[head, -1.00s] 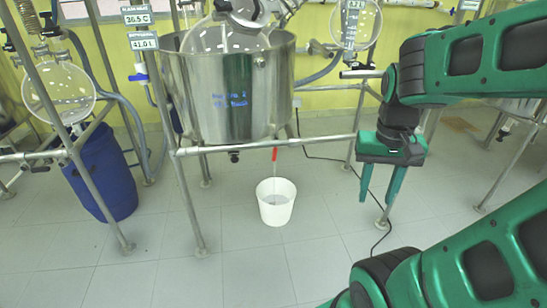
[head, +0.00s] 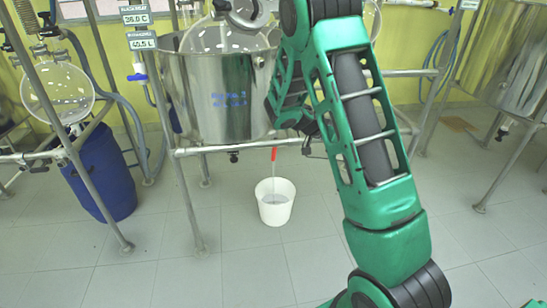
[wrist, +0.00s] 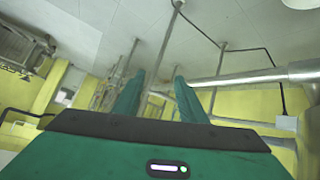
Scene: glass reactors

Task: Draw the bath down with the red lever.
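The steel bath (head: 215,95) stands in a pipe frame at the upper middle of the head view, with a glass vessel in it. The red lever (head: 274,154) hangs below the bath's lower right, roughly vertical. A thin pale streak, like a stream, runs from beside it into the white bucket (head: 275,213) on the floor. My gripper (wrist: 158,75) is open in the wrist view, its two green fingers apart with nothing seen between them. In the head view my arm hides the gripper, so its distance from the lever cannot be told. The lever is not recognisable in the wrist view.
A blue drum (head: 103,178) stands at the left below a round glass flask (head: 58,92). Frame pipes and legs surround the bath. Two small displays (head: 142,41) sit at its upper left. Another steel vessel (head: 505,60) is at the right. The front floor is clear.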

